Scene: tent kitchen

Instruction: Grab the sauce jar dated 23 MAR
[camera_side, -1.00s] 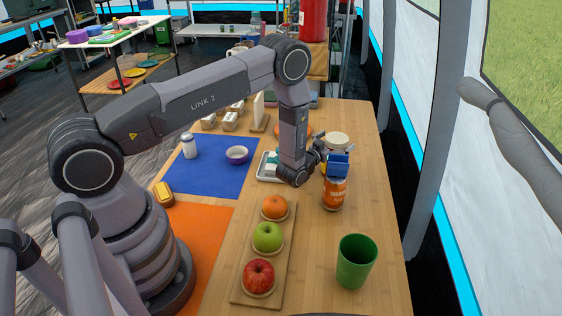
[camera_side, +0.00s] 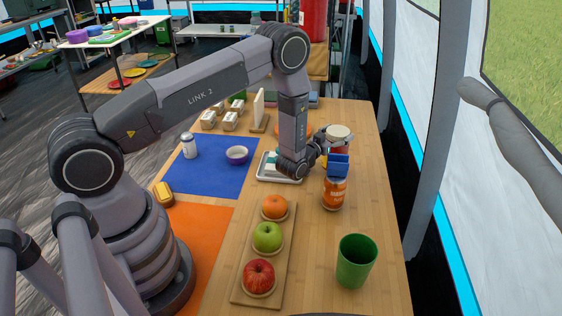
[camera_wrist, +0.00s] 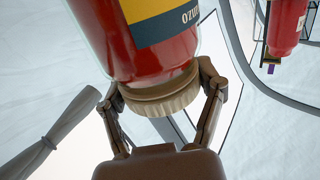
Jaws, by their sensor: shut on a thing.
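A jar of red sauce with a cream lid (camera_side: 340,131) is at my gripper (camera_side: 326,152) in the side view. It is partly hidden behind a blue item. In the wrist view, the jar (camera_wrist: 130,50) fills the upper middle, with its ridged lid (camera_wrist: 162,98) towards the bottom of the picture. My gripper (camera_wrist: 165,105) is shut on the jar, its two fingers on either side of the lid. A yellow and dark blue label with part of a word shows. No date can be read.
A green cup (camera_side: 356,262) and a fruit board (camera_side: 246,288) are nearer. A metal tray (camera_side: 268,176) is left of my gripper. The tent wall is close on the right.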

